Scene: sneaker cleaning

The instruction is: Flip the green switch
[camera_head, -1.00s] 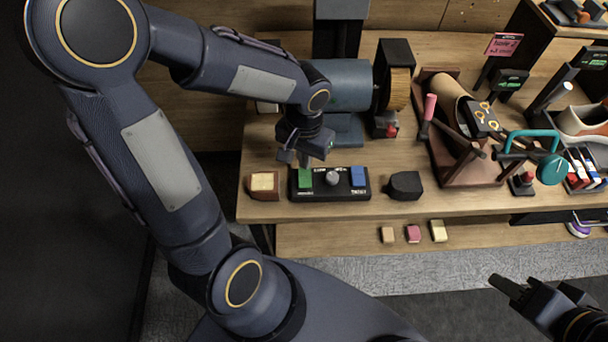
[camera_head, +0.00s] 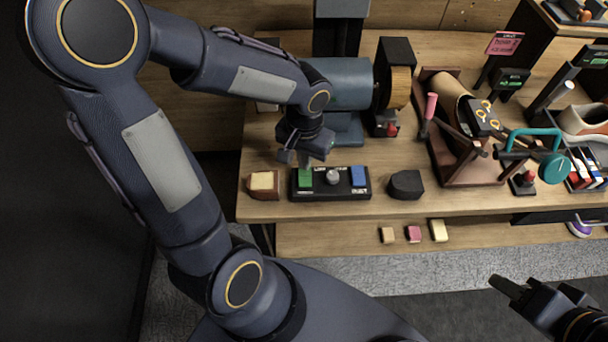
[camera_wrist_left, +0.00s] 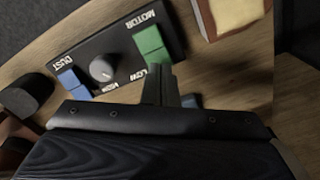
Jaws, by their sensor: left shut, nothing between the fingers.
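The green switch (camera_head: 305,178) is at the left end of a black control panel (camera_head: 332,194) on the table. The panel also has a grey knob (camera_head: 333,177) in the middle and a blue switch (camera_head: 358,176) at the right. In the left wrist view the green switch (camera_wrist_left: 151,45) is beside the word MOTOR. My left gripper (camera_head: 305,160) is shut and empty, pointing down just behind the green switch. Its fingertips (camera_wrist_left: 158,72) are close to the switch's edge; I cannot tell if they touch. My right gripper (camera_head: 507,286) is at the lower right, far from the panel; its jaw state is unclear.
A brush-like block (camera_head: 263,185) lies left of the panel and a black block (camera_head: 406,186) right of it. A motor with a wheel (camera_head: 397,88) stands behind. Small coloured blocks (camera_head: 413,234) lie on the lower shelf. A brown stand (camera_head: 455,165) is further right.

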